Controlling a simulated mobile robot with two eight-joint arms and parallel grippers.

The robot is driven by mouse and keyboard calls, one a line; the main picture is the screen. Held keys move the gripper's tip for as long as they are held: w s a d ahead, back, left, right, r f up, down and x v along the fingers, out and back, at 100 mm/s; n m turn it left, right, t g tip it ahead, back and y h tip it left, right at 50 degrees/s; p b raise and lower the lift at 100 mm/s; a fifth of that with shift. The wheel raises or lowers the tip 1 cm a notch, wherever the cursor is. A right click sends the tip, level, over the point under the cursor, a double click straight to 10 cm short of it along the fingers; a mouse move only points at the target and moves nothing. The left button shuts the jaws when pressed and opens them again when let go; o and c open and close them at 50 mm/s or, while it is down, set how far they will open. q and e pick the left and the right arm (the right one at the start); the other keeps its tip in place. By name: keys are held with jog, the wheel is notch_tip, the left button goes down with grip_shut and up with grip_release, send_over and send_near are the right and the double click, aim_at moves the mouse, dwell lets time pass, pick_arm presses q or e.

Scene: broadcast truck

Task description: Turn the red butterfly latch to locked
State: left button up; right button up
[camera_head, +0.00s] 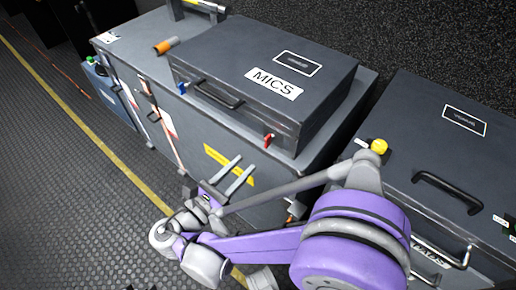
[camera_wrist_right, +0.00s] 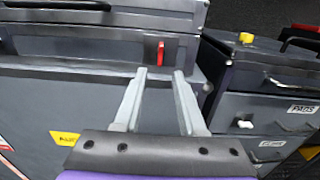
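The red butterfly latch (camera_head: 267,141) is on the front face of the dark grey MICS case (camera_head: 240,60), near its right corner. In the right wrist view the red latch (camera_wrist_right: 160,53) looks upright, just beyond and between the fingertips. My right gripper (camera_head: 247,162) is open and empty, in front of the case and a little below the latch, apart from it. Its two pale fingers (camera_wrist_right: 160,73) point toward the latch. I cannot tell from the frames whether the latch is locked. My left gripper is not in view.
A blue latch (camera_head: 182,88) and a black handle (camera_head: 218,94) are on the same case front. The case rests on a larger grey chest (camera_head: 135,50). Another case with a handle (camera_head: 447,192) and yellow knob (camera_head: 379,146) stands right. Dark floor (camera_head: 60,170) is open at left.

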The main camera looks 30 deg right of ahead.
aim_at(265, 144)
jog(key=b+x, duration=0.1)
jog(key=x, duration=0.8)
jog(key=shift+w+d, duration=0.1)
jog(key=shift+d, duration=0.15)
jog(key=shift+c, duration=0.2)
grip_shut()
